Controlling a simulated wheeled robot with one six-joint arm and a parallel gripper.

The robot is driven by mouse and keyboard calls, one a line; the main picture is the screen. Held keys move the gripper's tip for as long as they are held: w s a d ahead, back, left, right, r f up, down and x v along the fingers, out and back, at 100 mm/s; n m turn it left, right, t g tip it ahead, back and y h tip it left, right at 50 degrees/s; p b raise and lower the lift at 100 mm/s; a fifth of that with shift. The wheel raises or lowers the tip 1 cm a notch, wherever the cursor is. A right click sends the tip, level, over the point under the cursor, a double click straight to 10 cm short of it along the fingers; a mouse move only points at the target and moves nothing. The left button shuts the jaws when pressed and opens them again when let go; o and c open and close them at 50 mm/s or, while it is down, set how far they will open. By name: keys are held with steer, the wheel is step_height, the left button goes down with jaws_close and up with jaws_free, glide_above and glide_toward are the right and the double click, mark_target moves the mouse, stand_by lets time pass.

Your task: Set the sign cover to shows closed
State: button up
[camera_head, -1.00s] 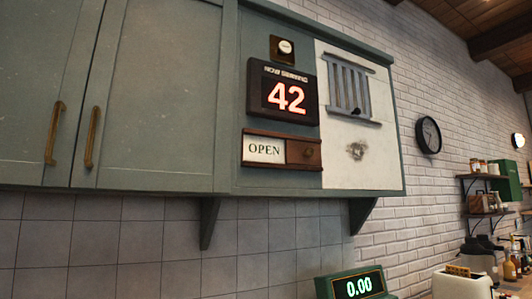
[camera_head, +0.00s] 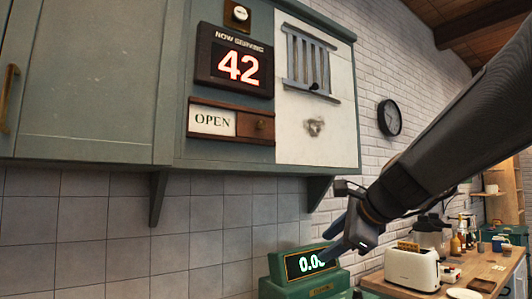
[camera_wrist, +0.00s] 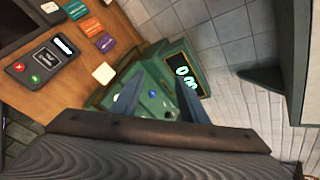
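The sign (camera_head: 213,121) is fixed to the green cabinet front in the head view and shows OPEN on its left half. The brown wooden sign cover (camera_head: 250,125), with a small round knob (camera_head: 260,126), sits over the right half and hides what is under it. My gripper (camera_head: 328,245) is below and right of the sign, in front of the green cash register (camera_head: 280,288). In the wrist view, its two blue-grey fingers (camera_wrist: 158,88) are apart with nothing held between them, and the register (camera_wrist: 110,80) is beyond them.
A "42" display (camera_head: 235,62) sits just above the sign. A white panel with a grey slatted piece (camera_head: 310,65) is to its right. Cabinet brackets (camera_head: 319,192) jut out below. A toaster (camera_head: 412,268) stands on the counter at right.

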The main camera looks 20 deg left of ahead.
steer(key=a+r+m+t+y, duration=0.1)
steer(key=a+r+m+y, duration=0.15)
steer(key=r, duration=0.55)
steer(key=a+r+m+t+y, duration=0.1)
steer(key=a+r+m, duration=0.25)
steer(key=r, duration=0.55)
steer(key=m+t+y, duration=0.1)
steer(key=m+y, duration=0.2)
glide_toward(263, 123)
steer(key=x, duration=0.2)
steer(key=p+x, duration=0.1)
steer(key=x, duration=0.5)
steer(key=shift+w+a+p, duration=0.15)
steer(key=shift+a+p, duration=0.1)
steer(key=shift+p, duration=0.1)
jaws_close()
